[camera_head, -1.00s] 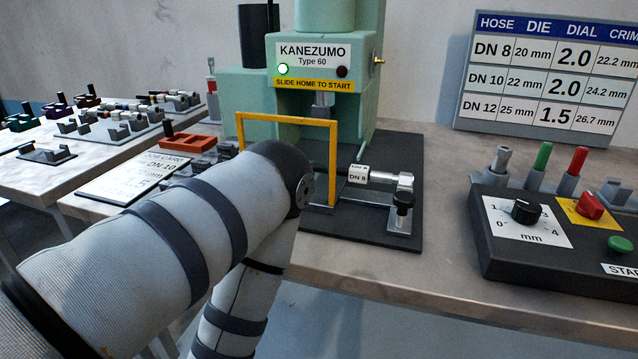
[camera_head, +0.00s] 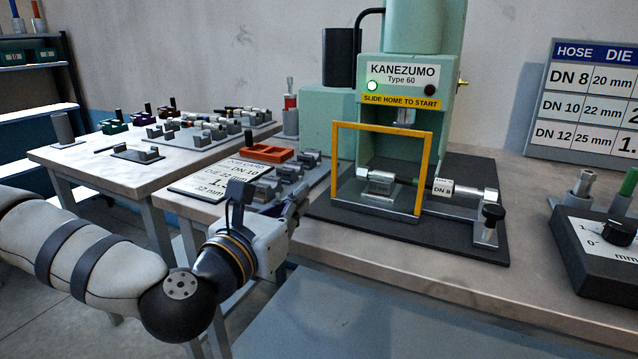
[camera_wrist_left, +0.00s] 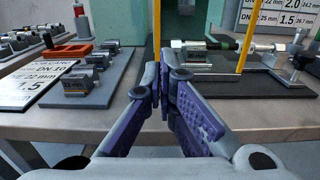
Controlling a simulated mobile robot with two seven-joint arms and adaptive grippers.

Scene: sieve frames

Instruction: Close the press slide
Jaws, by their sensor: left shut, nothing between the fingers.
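The green KANEZUMO press (camera_head: 402,72) stands on the bench, with a lit green lamp and a yellow "SLIDE HOME TO START" label. The slide (camera_head: 484,236) is a grey plate with a black knob (camera_head: 492,214), at the front right of the press's dark base. A DN 8 tagged hose piece (camera_head: 443,187) with silver ends lies along the slide. A yellow guard frame (camera_head: 426,160) stands in front of the press opening. My left gripper (camera_head: 298,203) is shut and empty, left of the frame and apart from the knob; its purple-padded fingers (camera_wrist_left: 167,77) meet at the tips. My right gripper is out of view.
A job card (camera_head: 215,180), an orange tray (camera_head: 265,152) and several grey blocks lie near my left gripper. A dark control box (camera_head: 590,260) stands on the right. Bare bench lies in front of the press base. A side table (camera_head: 75,155) with small parts is at left.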

